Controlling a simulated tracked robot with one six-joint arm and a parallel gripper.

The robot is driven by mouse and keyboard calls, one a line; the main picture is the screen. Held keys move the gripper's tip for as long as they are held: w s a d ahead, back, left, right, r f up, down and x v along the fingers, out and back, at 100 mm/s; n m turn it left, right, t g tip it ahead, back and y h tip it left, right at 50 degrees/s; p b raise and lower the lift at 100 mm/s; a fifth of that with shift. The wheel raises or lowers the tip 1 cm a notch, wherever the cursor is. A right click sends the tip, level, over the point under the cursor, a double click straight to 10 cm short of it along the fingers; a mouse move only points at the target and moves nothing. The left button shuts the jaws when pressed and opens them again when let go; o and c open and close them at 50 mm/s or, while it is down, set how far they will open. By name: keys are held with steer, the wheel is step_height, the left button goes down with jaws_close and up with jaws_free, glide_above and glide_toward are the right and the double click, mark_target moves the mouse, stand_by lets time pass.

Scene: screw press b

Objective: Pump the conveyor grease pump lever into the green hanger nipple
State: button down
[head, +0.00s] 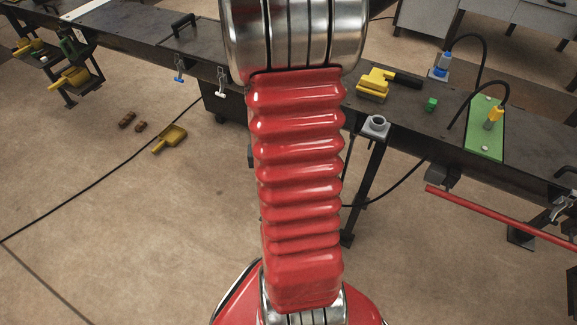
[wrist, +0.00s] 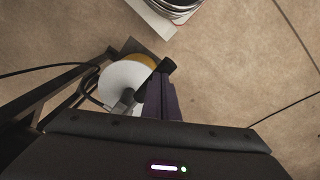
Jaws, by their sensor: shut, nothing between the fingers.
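My gripper (wrist: 160,88) shows in the wrist view as dark fingers closed together with nothing held. It is out of sight in the head view. A white round disc with a yellow rim (wrist: 126,80) lies below and beside the fingers; I cannot tell whether they touch. A long red bar (head: 500,215) slopes down to the right from a dark block at the bench's front edge; it may be the pump lever. Green and yellow parts (head: 72,50) hang at the far-left bench end. I cannot make out a nipple on them. The grease pump is not clearly identifiable.
A dark bench (head: 400,115) crosses the back. On it are a yellow block with a black handle (head: 375,84), a small green block (head: 431,104) and a green plate (head: 486,128). A yellow scoop (head: 170,139) and brown pieces (head: 127,120) lie on the floor. My red arm blocks the middle.

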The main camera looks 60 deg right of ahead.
steer(key=shift+a+f, duration=0.15)
steer(key=shift+f, duration=0.75)
steer(key=d+r, duration=0.4)
steer(key=r, duration=0.5)
steer(key=shift+w+r, duration=0.2)
step_height(320, 180, up, 7)
stand_by(0.9)
stand_by(0.5)
